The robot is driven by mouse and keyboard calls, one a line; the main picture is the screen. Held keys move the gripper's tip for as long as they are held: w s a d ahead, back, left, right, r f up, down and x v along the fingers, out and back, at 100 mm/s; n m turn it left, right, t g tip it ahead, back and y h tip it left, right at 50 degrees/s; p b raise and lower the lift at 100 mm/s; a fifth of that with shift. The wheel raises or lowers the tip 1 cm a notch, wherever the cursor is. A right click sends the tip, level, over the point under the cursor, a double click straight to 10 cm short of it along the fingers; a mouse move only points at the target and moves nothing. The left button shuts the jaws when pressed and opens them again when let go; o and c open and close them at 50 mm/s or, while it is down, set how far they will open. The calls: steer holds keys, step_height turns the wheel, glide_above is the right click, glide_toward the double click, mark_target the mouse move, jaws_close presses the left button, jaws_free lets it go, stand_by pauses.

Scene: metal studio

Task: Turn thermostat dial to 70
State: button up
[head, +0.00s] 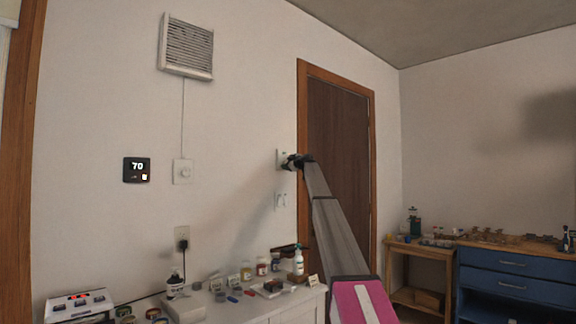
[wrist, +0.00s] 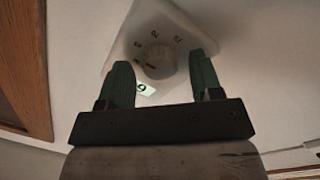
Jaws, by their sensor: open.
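A white wall plate with a round grey-white knob (wrist: 158,62) shows in the wrist view, with small dark marks around the knob and one bright greenish label (wrist: 146,90) that reads like a 6 or 9. My gripper (wrist: 160,68) is open, with one green finger on each side of the knob; whether they touch it I cannot tell. In the head view my gripper (head: 292,162) is at the plate (head: 280,158) left of the door and hides part of it. A black wall display (head: 137,169) farther left shows 70. A white plate with a round knob (head: 182,172) is beside that display.
A switch plate (head: 281,200) is just below my gripper. A wooden door (head: 338,150) stands to the right. A white cabinet (head: 245,308) with several jars and bottles is below. A wall vent (head: 187,47) is at upper left. A blue drawer unit (head: 512,285) is at right.

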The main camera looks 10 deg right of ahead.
steer(key=shift+c, duration=0.2)
steer(key=c, duration=0.9)
steer(key=shift+m, duration=0.4)
steer(key=shift+r+m+g, duration=0.1)
steer(key=shift+m+g, duration=0.2)
steer(key=shift+m, duration=3.4)
steer(key=o, duration=0.9)
